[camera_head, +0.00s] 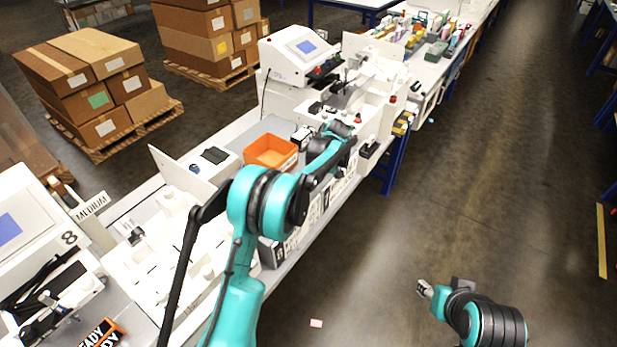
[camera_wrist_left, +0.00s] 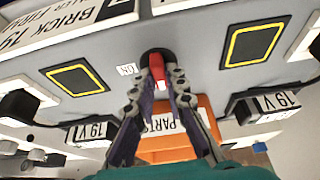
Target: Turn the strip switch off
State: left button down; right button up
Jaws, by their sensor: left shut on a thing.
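In the left wrist view a red switch lever (camera_wrist_left: 157,66) stands in a dark round mount on a grey panel, beside a small "ON" label (camera_wrist_left: 127,69). My left gripper (camera_wrist_left: 163,88) is shut on the red lever, with one finger on each side of it. The lever's lower part is hidden by the fingers. In the head view my left arm reaches across the bench, and the lever is not clear there. My right gripper (camera_head: 425,288) hangs over the floor at the lower right, away from the bench; its jaws are too small to read.
An orange parts bin (camera_head: 271,152) sits on the bench beside my left arm. Power bricks marked 19 V (camera_wrist_left: 262,104) flank the switch, and yellow-framed black squares (camera_wrist_left: 77,78) mark the panel.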

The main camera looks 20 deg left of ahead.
dwell(0.4)
pick_arm(q)
jog(key=c, duration=1.5)
grip_release()
jog(key=shift+c, duration=0.2)
jog(key=v, duration=1.2)
